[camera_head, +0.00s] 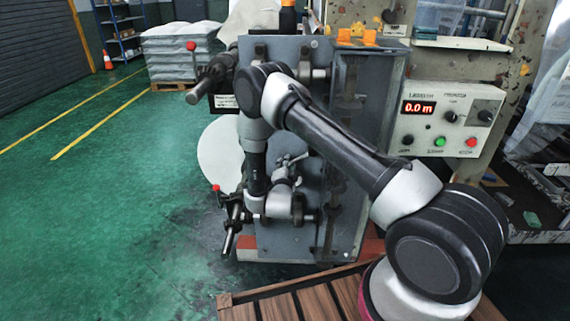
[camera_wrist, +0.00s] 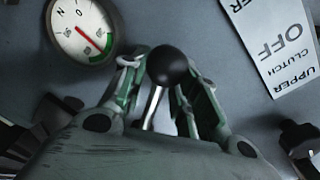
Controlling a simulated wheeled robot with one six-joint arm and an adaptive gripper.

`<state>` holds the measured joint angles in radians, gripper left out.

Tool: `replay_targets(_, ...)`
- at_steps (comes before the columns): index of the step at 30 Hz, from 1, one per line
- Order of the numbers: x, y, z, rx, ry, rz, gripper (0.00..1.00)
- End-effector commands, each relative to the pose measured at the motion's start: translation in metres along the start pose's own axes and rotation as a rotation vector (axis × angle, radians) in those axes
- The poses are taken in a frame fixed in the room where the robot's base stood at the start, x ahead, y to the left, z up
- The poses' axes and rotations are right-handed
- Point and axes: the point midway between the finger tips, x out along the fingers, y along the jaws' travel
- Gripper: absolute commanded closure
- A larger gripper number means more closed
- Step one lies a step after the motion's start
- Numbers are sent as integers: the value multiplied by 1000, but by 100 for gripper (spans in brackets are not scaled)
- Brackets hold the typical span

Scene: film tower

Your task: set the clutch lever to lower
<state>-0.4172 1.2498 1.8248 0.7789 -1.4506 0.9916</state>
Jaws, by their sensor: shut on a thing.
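The clutch lever shows in the wrist view as a black ball knob (camera_wrist: 167,65) on a bright metal rod. My gripper (camera_wrist: 158,78) has its fingers on either side of the lever, shut on it just below the knob. In the head view my gripper (camera_head: 292,160) is low at the front of the grey machine, and the lever cannot be made out there. A white label plate (camera_wrist: 276,45) beside the lever, upside down in the wrist view, reads CLUTCH, UPPER and OFF. Its far part is cut off.
A round gauge (camera_wrist: 80,30) with a red needle is close to the left finger. Red-knobbed handles (camera_head: 217,188) stick out at the machine's left. A control box (camera_head: 447,118) reading 0.0 m is at right. Green floor (camera_head: 110,200) at left is clear.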

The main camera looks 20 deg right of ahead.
Motion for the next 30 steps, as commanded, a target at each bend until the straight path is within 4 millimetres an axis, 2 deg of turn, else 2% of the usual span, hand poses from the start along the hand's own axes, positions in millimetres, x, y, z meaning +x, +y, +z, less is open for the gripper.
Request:
replay_targets(14, -1, 4, 0, -21, -1, 4, 100)
replay_targets(15, -1, 4, 0, -21, -1, 5, 66)
replay_targets(18, 0, 4, 0, -21, -1, 4, 48)
replay_targets(30, -6, 2, 1, -19, -1, 1, 47)
